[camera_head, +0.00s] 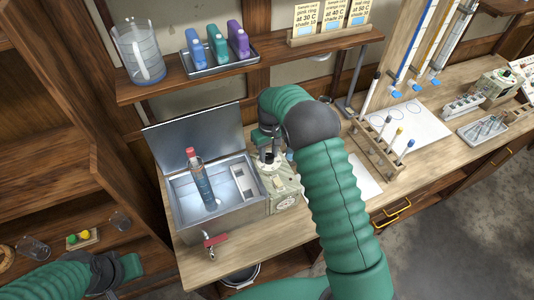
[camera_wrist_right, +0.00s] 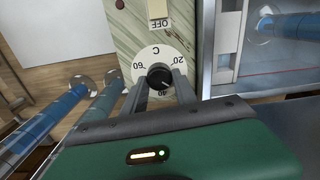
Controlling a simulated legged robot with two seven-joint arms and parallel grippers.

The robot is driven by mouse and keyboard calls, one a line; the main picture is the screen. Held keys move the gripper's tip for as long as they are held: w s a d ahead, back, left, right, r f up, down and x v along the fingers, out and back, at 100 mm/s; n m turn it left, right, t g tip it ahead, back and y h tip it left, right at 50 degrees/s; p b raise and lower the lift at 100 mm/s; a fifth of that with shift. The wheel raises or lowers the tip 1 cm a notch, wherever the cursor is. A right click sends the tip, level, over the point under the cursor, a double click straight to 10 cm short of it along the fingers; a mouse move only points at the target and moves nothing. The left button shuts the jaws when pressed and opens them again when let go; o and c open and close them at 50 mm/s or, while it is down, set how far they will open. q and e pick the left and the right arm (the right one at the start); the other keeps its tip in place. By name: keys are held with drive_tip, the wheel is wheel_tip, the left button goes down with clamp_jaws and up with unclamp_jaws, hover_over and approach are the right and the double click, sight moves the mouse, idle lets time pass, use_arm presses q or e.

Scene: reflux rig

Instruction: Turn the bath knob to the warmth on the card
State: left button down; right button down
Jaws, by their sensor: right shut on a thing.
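The bath knob (camera_wrist_right: 160,76) is a dark round knob on a white dial (camera_wrist_right: 144,57) marked 20, 40, 60 and C. In the right wrist view, my right gripper (camera_wrist_right: 160,88) has one finger on each side of the knob and is shut on it. The knob's pointer is too small to read surely. In the head view my right gripper (camera_head: 268,155) reaches down onto the bath's control box (camera_head: 286,187), hiding the knob. Three cards (camera_head: 333,14) on the shelf name rings at 30 C, 40 C and 50 C. My left gripper (camera_head: 122,272) is low at left, jaws unclear.
The metal bath (camera_head: 183,205) has its lid (camera_head: 195,135) open and holds a red-capped bottle (camera_head: 200,180). A red tap (camera_head: 214,240) juts from its front. A tube rack (camera_head: 375,153) stands right of my right arm. The shelf (camera_head: 150,92) overhangs behind.

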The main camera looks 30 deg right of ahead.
drive_tip(key=m, duration=0.5)
drive_tip(key=shift+s+f+m, duration=0.15)
drive_tip(key=shift+s+m, duration=0.15)
drive_tip(key=shift+f+m, duration=0.1)
drive_tip(key=shift+m, duration=2)
drive_tip(key=shift+a, duration=0.1)
drive_tip(key=c, duration=1)
unclamp_jaws()
drive_tip(key=shift+c, duration=0.2)
drive_tip(key=shift+o, duration=0.4)
drive_tip(key=shift+r, duration=0.2)
drive_tip(key=shift+r, duration=0.1)
